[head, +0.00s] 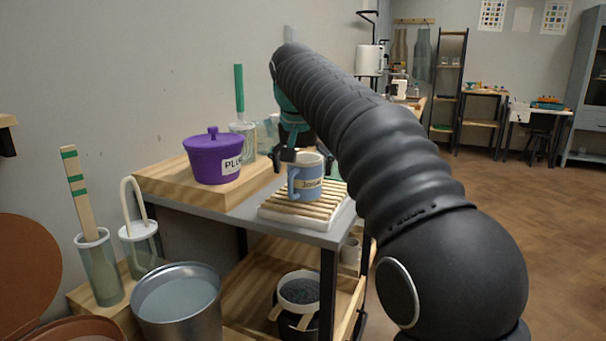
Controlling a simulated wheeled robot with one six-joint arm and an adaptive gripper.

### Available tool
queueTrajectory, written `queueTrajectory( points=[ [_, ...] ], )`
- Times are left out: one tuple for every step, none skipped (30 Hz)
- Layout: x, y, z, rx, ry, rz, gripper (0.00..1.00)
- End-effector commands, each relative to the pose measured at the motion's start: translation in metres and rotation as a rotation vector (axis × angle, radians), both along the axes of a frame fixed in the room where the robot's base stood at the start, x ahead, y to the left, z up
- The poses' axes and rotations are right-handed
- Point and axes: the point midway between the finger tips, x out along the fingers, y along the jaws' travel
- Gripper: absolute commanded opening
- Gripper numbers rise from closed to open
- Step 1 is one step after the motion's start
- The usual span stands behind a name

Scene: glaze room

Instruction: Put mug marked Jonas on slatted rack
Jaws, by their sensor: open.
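The blue mug marked Jonas (306,184) stands upright on the slatted rack (299,214), with its label facing me and its handle to the left. The rack has light wooden slats on a white base and sits at the front of the grey-topped table. My gripper (302,162) is open and points down at the mug's top. Its fingers show at the left and right of the rim. I cannot tell whether they touch the mug.
A purple lidded pot (214,158) stands on a raised wooden board left of the rack, near a glass jar (243,140) with a green-handled tool. A metal bucket (178,300) stands lower left. A white sieve bowl (299,289) sits on the shelf below. Open floor lies to the right.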

Motion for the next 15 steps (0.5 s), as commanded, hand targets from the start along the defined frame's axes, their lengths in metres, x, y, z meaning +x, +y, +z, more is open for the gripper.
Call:
queueTrajectory(
  points=[
    [-0.004, 0.001, 0.013, 0.001, -0.004, 0.001, 1.0],
    [-0.006, 0.001, 0.019, 0.002, -0.003, 0.001, 1.0],
    [-0.009, 0.001, 0.027, 0.001, -0.004, 0.001, 1.0],
    [-0.012, 0.002, 0.033, 0.002, -0.003, 0.001, 1.0],
    [-0.014, 0.002, 0.039, 0.002, -0.003, 0.001, 1.0],
    [-0.017, 0.002, 0.047, 0.001, -0.004, 0.001, 1.0],
    [-0.02, 0.002, 0.052, 0.002, -0.003, 0.001, 1.0],
    [-0.022, 0.002, 0.057, 0.002, -0.003, 0.001, 1.0],
    [-0.025, 0.003, 0.064, 0.002, -0.003, 0.001, 1.0],
    [-0.027, 0.003, 0.068, 0.001, -0.002, 0.0, 1.0],
    [-0.029, 0.003, 0.072, 0.002, -0.002, 0.001, 1.0],
    [-0.03, 0.003, 0.073, 0.001, -0.002, 0.0, 1.0],
    [-0.031, 0.003, 0.076, 0.001, -0.002, 0.0, 1.0],
    [-0.032, 0.004, 0.079, 0.002, -0.002, 0.001, 1.0],
    [-0.034, 0.004, 0.082, 0.001, -0.002, 0.0, 1.0]
  ],
)
